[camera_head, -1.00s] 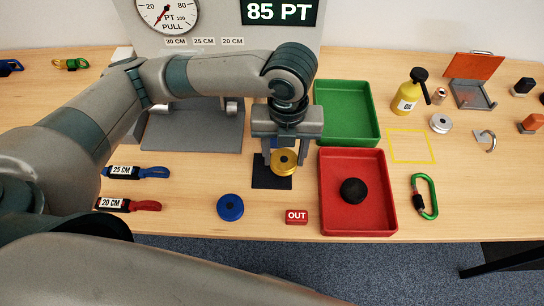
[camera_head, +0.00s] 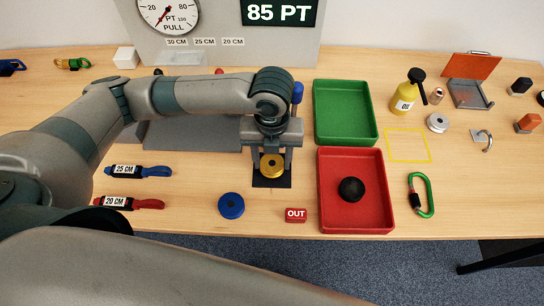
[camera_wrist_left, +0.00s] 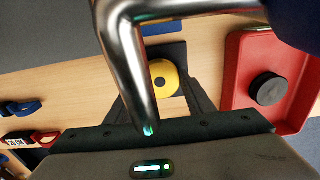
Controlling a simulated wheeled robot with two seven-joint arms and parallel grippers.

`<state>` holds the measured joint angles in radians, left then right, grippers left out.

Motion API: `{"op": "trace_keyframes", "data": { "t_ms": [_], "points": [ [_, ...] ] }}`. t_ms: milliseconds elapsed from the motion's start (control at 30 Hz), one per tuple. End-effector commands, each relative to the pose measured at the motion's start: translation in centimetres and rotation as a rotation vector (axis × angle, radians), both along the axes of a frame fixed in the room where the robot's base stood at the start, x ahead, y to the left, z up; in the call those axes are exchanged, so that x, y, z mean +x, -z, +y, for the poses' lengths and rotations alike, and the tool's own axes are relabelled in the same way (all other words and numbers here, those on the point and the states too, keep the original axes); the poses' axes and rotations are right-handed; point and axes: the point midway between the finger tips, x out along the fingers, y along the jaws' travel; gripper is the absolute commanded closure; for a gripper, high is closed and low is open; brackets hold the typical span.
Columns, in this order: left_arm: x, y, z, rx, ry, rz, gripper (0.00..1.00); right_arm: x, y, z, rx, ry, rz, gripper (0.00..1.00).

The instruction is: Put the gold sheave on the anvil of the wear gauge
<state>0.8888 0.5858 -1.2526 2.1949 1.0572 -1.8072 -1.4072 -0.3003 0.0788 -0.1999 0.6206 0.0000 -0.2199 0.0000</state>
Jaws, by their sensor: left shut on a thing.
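The gold sheave (camera_head: 271,166) is a round disc with a dark centre hole. My left gripper (camera_head: 271,162) points down and is shut on it, one finger on each side. The sheave is over the dark plate (camera_head: 272,183); I cannot tell whether it touches anything below. A blue knob (camera_head: 297,92), apparently part of the wear gauge, shows behind my gripper. In the left wrist view a bent silver bar (camera_wrist_left: 125,60), likely the gauge's frame, passes in front of the gold sheave (camera_wrist_left: 163,78). The anvil is hidden. My right gripper is not in view.
A blue sheave (camera_head: 231,205) and red OUT block (camera_head: 296,215) lie near the front edge. The red tray (camera_head: 330,219) holds a black sheave (camera_head: 351,190); the green tray (camera_head: 345,112) is empty. A green carabiner (camera_head: 421,195) lies to the right.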

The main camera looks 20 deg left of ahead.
Motion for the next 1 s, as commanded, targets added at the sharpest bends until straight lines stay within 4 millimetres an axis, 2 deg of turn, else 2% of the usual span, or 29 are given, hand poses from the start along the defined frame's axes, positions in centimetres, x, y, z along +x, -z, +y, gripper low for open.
{"op": "trace_keyframes", "data": {
  "t_ms": [467,500,567,1000],
  "points": [
    [0.02,0.82,0.04,0.001,0.001,-0.001,0.76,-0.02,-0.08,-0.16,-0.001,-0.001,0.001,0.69],
    [0.02,0.80,0.04,0.001,0.001,-0.001,0.45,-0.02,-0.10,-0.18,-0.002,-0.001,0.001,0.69],
    [0.02,0.79,0.04,0.001,0.001,-0.001,0.33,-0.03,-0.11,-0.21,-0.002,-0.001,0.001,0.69],
    [0.06,0.31,-0.02,0.000,0.001,-0.002,0.33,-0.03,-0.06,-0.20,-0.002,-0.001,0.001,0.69]
  ]
}}
